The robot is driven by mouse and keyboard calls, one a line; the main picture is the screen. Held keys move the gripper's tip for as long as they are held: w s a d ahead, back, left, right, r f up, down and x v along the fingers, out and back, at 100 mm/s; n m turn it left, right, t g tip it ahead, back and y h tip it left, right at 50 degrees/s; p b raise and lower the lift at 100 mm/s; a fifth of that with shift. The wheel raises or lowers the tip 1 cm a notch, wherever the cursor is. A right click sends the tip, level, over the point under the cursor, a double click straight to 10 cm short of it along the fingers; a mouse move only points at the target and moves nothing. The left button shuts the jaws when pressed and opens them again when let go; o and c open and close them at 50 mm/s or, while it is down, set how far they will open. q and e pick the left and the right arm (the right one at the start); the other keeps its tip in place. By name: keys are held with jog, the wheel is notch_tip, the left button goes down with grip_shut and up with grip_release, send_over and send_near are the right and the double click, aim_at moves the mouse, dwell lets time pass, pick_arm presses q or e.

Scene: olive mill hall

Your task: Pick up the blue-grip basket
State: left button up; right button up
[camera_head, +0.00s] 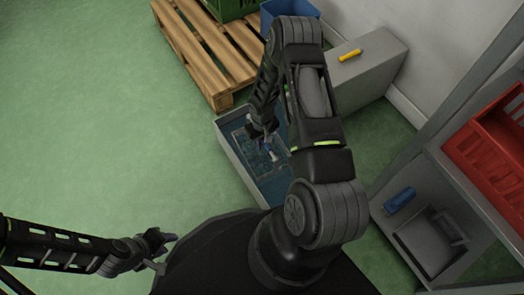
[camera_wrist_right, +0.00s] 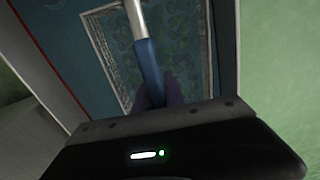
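The basket (camera_wrist_right: 97,42) is a shallow wire-mesh frame with a silver bail that carries a blue grip (camera_wrist_right: 150,68). In the head view the basket (camera_head: 247,152) lies inside a blue-lined, pale-walled tank (camera_head: 226,140). My right gripper (camera_head: 264,134) reaches down into the tank over the basket. In the right wrist view the grip runs down to the dark fingers of my right gripper (camera_wrist_right: 160,96); whether they are closed on it cannot be told. My left gripper (camera_head: 160,252) is open and empty at the lower left, apart from the tank.
A wooden pallet (camera_head: 195,55) with a green crate (camera_head: 232,8) and a blue bin (camera_head: 287,10) is behind. A grey box (camera_head: 372,70) bears a yellow object (camera_head: 350,55). At right, a shelf holds a red crate (camera_head: 490,145) and a blue object (camera_head: 400,200). Floor at left is clear.

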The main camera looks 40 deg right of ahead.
grip_shut()
dwell(0.9)
jog(key=shift+r, duration=0.15)
jog(key=shift+r+p, duration=0.45)
jog(key=shift+r, duration=0.45)
notch_tip(320, 180, up, 16)
jog(key=p, duration=0.5)
notch_tip(320, 180, down, 2)
jog(key=shift+b, duration=0.65)
